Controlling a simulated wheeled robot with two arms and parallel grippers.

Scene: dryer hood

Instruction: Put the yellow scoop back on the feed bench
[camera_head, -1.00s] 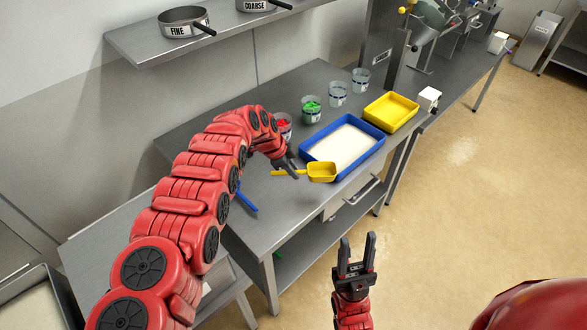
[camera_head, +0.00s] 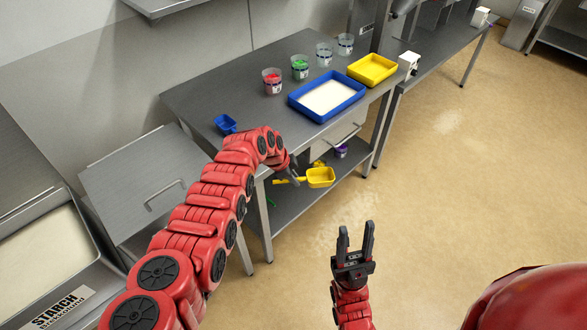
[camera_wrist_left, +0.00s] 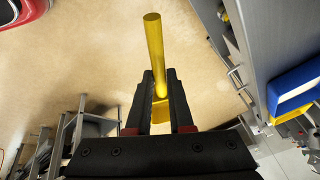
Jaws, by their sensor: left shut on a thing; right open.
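The yellow scoop (camera_head: 321,177) is in my left gripper (camera_head: 293,176), its bowl pointing right, in front of the steel bench's front edge. Its handle (camera_wrist_left: 155,45) runs between the two fingers (camera_wrist_left: 160,102) in the left wrist view. The steel bench (camera_head: 222,97) carries the trays and cups; no label shows which bench is the feed bench. My right gripper (camera_head: 356,240) is open and empty, over the floor to the right.
A blue tray of white powder (camera_head: 299,104), a yellow tray (camera_head: 365,77), several clear cups (camera_head: 271,87) and a blue scoop (camera_head: 225,124) are on the bench. A starch bin (camera_head: 100,272) stands at left. A lower shelf (camera_head: 300,200) holds small items.

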